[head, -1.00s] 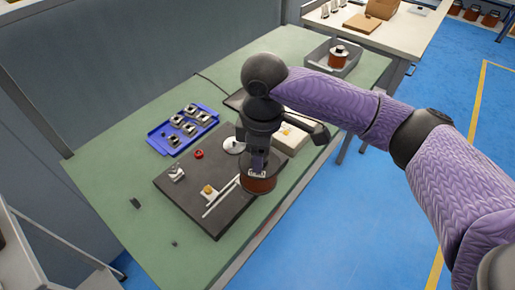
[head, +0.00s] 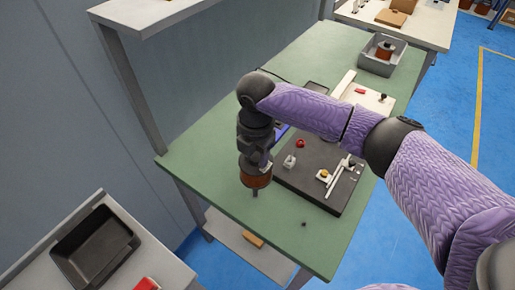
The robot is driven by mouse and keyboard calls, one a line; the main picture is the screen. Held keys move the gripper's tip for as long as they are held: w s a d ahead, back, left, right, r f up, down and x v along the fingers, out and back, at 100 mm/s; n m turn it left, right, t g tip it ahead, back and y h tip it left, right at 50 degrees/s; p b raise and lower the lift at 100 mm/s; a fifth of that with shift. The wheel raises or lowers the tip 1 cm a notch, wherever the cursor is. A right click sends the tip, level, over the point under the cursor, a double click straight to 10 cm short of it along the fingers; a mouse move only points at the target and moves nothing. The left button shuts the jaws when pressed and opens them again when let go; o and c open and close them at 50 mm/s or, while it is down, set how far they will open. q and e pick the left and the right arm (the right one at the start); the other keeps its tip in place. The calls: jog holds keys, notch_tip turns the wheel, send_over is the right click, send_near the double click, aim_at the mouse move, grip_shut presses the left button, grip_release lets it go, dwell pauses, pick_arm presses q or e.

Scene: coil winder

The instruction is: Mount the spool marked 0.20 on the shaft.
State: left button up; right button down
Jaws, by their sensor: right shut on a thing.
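My right gripper (head: 257,162) points down and is shut on a copper-coloured spool (head: 256,179). The spool hangs over the green bench to the left of the dark base plate (head: 315,190). A small dark piece shows just under the spool; I cannot tell whether it belongs to it. The spool's marking is not readable. Another copper-coloured spool (head: 384,50) sits in a grey bin (head: 376,66) at the far end. I cannot make out the shaft; my right arm covers part of the plate. My left gripper is not in view.
On the plate are a red knob (head: 300,143), a metal block (head: 289,161), a yellow-topped block (head: 324,175) and pale rods (head: 337,178). The blue tray is mostly hidden behind my arm. A black tray (head: 95,245) stands lower left. The near green bench is largely clear.

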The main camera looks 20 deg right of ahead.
jog(key=shift+w+a, duration=0.2)
jog(key=shift+a, duration=0.1)
jog(key=shift+n, duration=0.3)
jog(key=f+b, duration=0.4)
jog(key=shift+s+d+f, duration=0.1)
jog(key=shift+d+f, duration=0.1)
jog(key=shift+f+b, duration=0.45)
jog(key=shift+b, duration=0.3)
jog(key=shift+r, duration=0.15)
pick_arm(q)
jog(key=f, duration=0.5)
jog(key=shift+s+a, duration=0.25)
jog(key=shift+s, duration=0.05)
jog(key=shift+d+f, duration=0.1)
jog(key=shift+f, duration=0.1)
pick_arm(e)
jog(key=shift+f, duration=0.35)
jog(key=shift+f, duration=0.15)
pick_arm(q)
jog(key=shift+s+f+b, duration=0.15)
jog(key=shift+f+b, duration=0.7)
jog(key=shift+b, duration=0.1)
pick_arm(e)
jog(key=shift+f, duration=1.65)
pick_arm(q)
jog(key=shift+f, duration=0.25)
pick_arm(e)
jog(key=shift+f, duration=0.45)
